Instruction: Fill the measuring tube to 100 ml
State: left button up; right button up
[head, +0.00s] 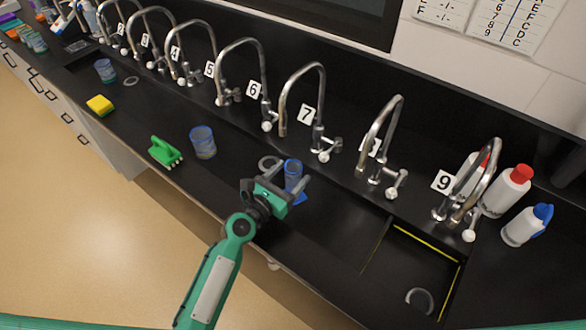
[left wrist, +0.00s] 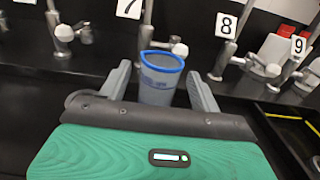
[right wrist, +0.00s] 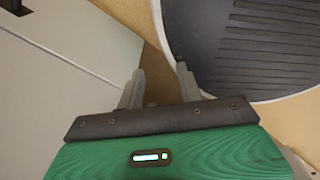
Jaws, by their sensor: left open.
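A clear, blue-rimmed tube (head: 293,170) stands upright on the black counter in front of tap 7 (head: 301,95). It also shows in the left wrist view (left wrist: 160,82). My left gripper (head: 288,180) is open, with a finger on each side of the tube; I cannot tell whether either finger touches it. A blue patch lies at its foot. Its scale and any liquid level are too small to read. My right gripper (right wrist: 160,75) shows only in the right wrist view, open and empty above the floor.
A blue cup (head: 203,142), green brush (head: 165,151) and yellow sponge (head: 100,105) sit to the left. A sink (head: 410,270) with a yellow-marked edge and bottles (head: 508,190) are at the right. Several tall taps line the back.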

pick_arm(q)
jog(key=shift+x, duration=0.9)
pick_arm(e)
jog(key=shift+s+a+r, duration=0.1)
jog(key=shift+s+a, duration=0.05)
jog(key=shift+a, duration=0.1)
jog(key=shift+a, duration=0.1)
pick_arm(q)
jog(key=c, duration=1)
jog(key=shift+c, duration=0.2)
jog(key=shift+w+a, duration=0.1)
jog(key=shift+w, duration=0.05)
